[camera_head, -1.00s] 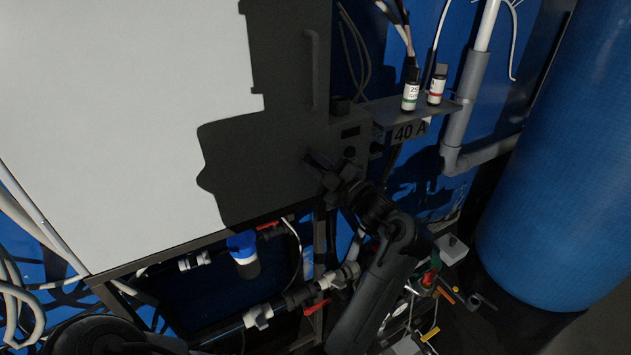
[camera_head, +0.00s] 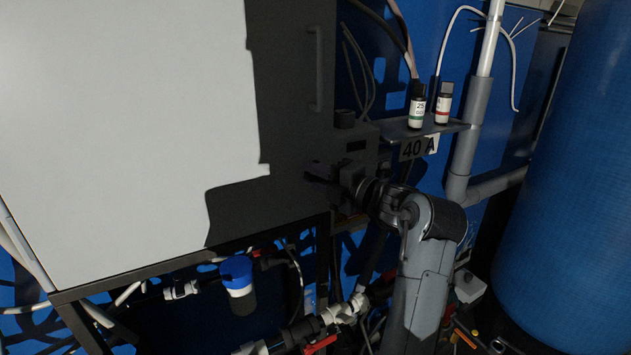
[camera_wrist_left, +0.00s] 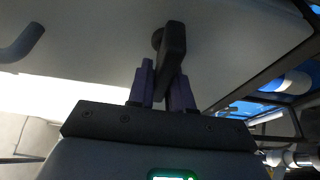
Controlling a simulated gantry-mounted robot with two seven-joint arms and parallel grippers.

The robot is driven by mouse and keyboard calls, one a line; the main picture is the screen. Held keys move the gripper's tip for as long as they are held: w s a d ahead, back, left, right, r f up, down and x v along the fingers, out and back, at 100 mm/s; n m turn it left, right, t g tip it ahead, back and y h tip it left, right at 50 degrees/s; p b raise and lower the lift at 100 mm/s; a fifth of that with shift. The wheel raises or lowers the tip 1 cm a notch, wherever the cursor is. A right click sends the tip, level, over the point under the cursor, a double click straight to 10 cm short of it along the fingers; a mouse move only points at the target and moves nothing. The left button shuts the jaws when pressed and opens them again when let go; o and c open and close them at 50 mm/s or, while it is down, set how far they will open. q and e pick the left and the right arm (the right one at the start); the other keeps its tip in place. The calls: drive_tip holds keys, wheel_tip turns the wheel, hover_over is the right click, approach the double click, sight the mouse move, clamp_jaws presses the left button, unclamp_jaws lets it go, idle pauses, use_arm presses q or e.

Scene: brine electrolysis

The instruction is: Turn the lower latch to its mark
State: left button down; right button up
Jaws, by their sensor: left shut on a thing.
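The lower latch (camera_wrist_left: 172,45) is a dark, blunt bar on a round pivot on the cabinet door. In the left wrist view it leans slightly, its top end to the right. My left gripper (camera_wrist_left: 165,75) is shut on it, one purple finger on each side. In the head view my left gripper (camera_head: 314,172) is at the shaded right edge of the door, below the long door handle (camera_head: 317,70). There the latch is mostly hidden by the fingers and shadow. I cannot make out its mark. My right gripper is not in view.
The cabinet door (camera_head: 120,120) is a large pale panel. Right of the gripper are a shelf (camera_head: 425,130) with two small bottles and a grey pipe (camera_head: 468,130). A large blue tank (camera_head: 570,170) stands farther right. Pipes and a blue-capped filter (camera_head: 238,280) lie below.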

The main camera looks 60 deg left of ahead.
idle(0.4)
use_arm(q)
drive_tip(key=c, duration=1.1)
unclamp_jaws()
drive_tip(key=shift+w+d, duration=0.25)
drive_tip(key=shift+d, duration=0.2)
drive_tip(key=shift+b+v, duration=4.85)
drive_tip(key=shift+b, duration=0.7)
drive_tip(key=shift+d, duration=0.1)
